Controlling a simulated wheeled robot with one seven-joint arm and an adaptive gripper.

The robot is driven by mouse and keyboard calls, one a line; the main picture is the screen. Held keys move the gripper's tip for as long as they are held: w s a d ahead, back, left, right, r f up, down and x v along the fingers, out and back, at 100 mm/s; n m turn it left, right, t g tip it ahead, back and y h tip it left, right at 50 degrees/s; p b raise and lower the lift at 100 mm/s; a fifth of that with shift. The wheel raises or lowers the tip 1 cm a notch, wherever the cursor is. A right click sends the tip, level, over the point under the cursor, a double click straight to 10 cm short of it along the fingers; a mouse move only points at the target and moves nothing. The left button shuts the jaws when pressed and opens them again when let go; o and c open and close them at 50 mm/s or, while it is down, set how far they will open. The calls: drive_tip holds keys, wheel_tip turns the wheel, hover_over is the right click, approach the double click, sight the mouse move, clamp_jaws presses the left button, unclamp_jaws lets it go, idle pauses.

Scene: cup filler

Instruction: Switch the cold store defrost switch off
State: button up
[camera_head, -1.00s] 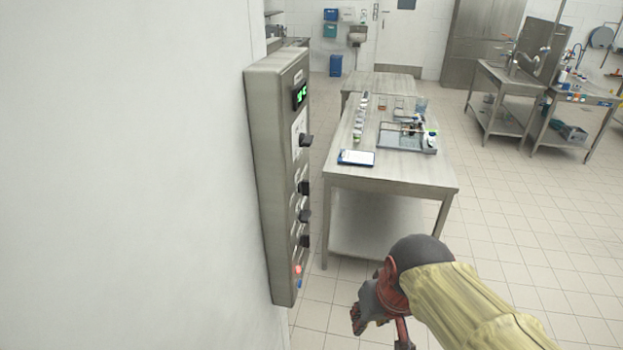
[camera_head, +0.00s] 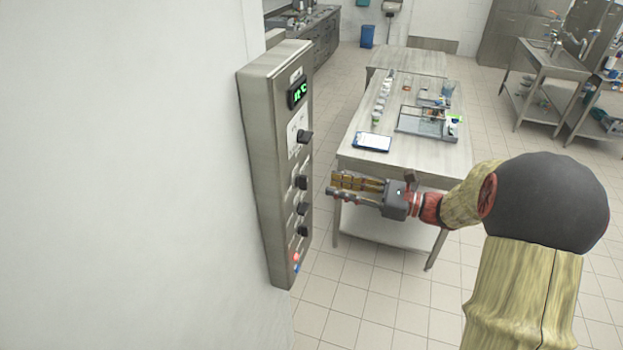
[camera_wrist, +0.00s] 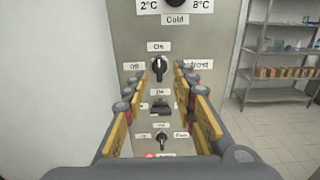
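The grey control panel (camera_head: 262,165) is on the white wall at the left of the head view. The defrost switch, a black knob (camera_wrist: 159,67), is in the middle of the wrist view, with "On" above it, "Off" to its left and a partly covered "Defrost" label to its right. Its pointer looks upright, towards "On". In the head view it seems to be the second knob (camera_head: 300,183) from the top. My gripper (camera_head: 332,184) is open and empty, facing the panel a short way off. In the wrist view its fingers stand either side of the knob.
Another knob (camera_wrist: 177,3) marked 2°C and 8°C is above; a black switch (camera_wrist: 161,108) and a knob (camera_wrist: 161,140) are below. A red light (camera_head: 296,257) is near the panel's foot. A steel table (camera_head: 415,165) with a tablet (camera_head: 373,142) stands behind my gripper.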

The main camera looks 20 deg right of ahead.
sight(307, 180)
drive_tip(key=shift+x, duration=3.95)
drive_tip(key=c, duration=0.3)
drive_tip(key=c, duration=0.4)
clamp_jaws()
